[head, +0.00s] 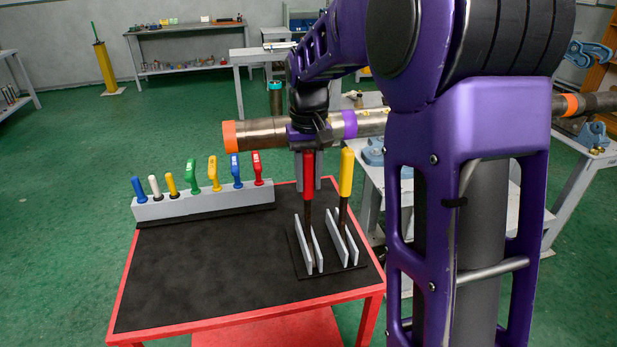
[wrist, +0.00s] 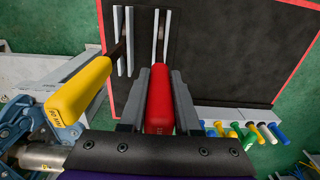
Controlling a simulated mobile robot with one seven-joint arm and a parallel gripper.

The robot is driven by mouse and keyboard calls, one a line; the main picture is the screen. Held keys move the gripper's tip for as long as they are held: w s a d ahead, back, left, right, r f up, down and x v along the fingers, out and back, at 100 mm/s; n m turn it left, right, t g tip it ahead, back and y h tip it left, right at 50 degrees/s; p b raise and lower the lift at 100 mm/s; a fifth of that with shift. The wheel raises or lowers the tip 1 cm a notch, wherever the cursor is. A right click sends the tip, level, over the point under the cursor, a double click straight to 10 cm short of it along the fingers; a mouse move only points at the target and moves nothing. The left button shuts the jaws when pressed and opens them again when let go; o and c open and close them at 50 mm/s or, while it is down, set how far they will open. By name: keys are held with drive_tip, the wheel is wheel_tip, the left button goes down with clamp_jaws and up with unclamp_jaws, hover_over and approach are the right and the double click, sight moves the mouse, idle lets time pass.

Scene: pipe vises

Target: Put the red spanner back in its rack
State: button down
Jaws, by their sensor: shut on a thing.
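The red spanner (head: 308,177) stands about upright, handle up, above the near right of the table. My gripper (head: 308,185) points down and is shut on its red handle, which also shows between the fingers in the wrist view (wrist: 158,112). The rack (head: 298,262) has two pairs of grey plates on a dark base. The spanner's dark shaft runs down to the left pair; its lower end appears between those plates, but I cannot tell whether it is seated. A yellow-handled spanner (head: 346,172) stands in the right pair, and its handle is close beside my gripper in the wrist view (wrist: 80,85).
A grey holder (head: 205,204) with several coloured handles stands at the table's back left. The black tabletop (head: 205,270) with red edges is clear at front left. A large pipe (head: 262,134) lies behind my gripper.

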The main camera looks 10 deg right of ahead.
drive_tip(key=c, duration=0.5)
unclamp_jaws()
drive_tip(key=shift+c, duration=0.2)
wheel_tip(320, 180, up, 17)
drive_tip(key=p, duration=0.3)
drive_tip(key=shift+r, duration=0.15)
drive_tip(key=shift+s, duration=0.1)
